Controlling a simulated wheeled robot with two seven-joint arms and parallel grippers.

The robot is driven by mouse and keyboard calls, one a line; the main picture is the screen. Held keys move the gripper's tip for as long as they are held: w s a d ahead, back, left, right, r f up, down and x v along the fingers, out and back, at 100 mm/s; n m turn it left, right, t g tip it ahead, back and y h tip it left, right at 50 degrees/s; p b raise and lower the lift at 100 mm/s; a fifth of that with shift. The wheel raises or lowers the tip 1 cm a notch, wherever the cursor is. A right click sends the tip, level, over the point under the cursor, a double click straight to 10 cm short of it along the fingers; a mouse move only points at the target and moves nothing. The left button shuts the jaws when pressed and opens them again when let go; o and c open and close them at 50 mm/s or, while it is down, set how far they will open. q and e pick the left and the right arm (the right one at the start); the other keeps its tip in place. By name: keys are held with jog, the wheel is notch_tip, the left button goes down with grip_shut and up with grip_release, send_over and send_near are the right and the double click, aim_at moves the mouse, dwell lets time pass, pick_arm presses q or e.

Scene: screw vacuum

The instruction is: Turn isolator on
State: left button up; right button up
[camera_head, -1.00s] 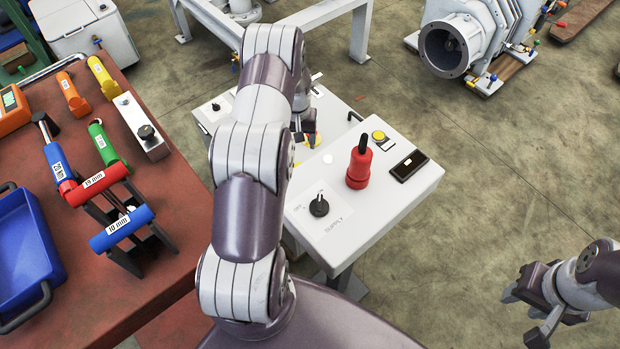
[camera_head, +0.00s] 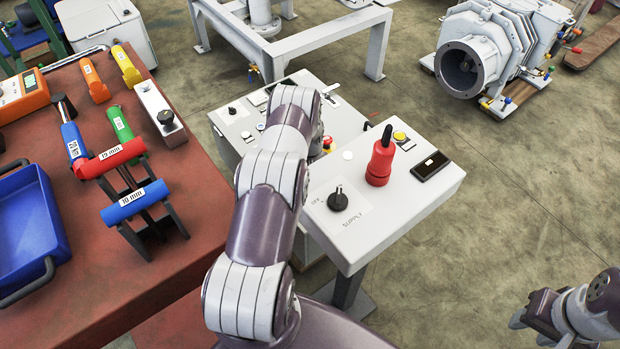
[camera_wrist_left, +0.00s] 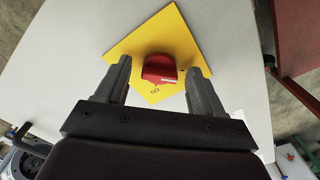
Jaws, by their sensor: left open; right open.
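The isolator is a red rotary knob (camera_wrist_left: 160,69) on a yellow square plate (camera_wrist_left: 150,40) in the left wrist view. An "ON" label shows upside down on the plate below the knob. My left gripper (camera_wrist_left: 159,76) is open, with one finger on each side of the knob and small gaps visible; I cannot tell how deep the fingers reach. In the head view my left arm hides most of the hand, and a bit of red and yellow (camera_head: 328,143) shows beside it. My right gripper (camera_head: 531,318) is open and empty at the lower right, over the floor.
A red-brown table (camera_head: 190,200) with tools and a blue tray (camera_head: 30,225) stands left.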

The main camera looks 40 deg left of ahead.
pick_arm(q)
jog(key=c, duration=1.1)
jog(key=shift+o, duration=0.2)
jog(key=shift+m, duration=0.3)
jog(key=m+b, duration=0.1)
jog(key=m, duration=0.1)
jog(key=shift+m, duration=0.3)
jog(key=m+b, duration=0.1)
jog(key=m, duration=0.4)
jog(key=m+b, duration=0.1)
jog(key=m, duration=0.4)
jog(key=shift+a, duration=0.1)
jog(key=shift+w+m+b, duration=0.1)
jog(key=shift+m+b, duration=0.2)
jog(key=shift+m, duration=2)
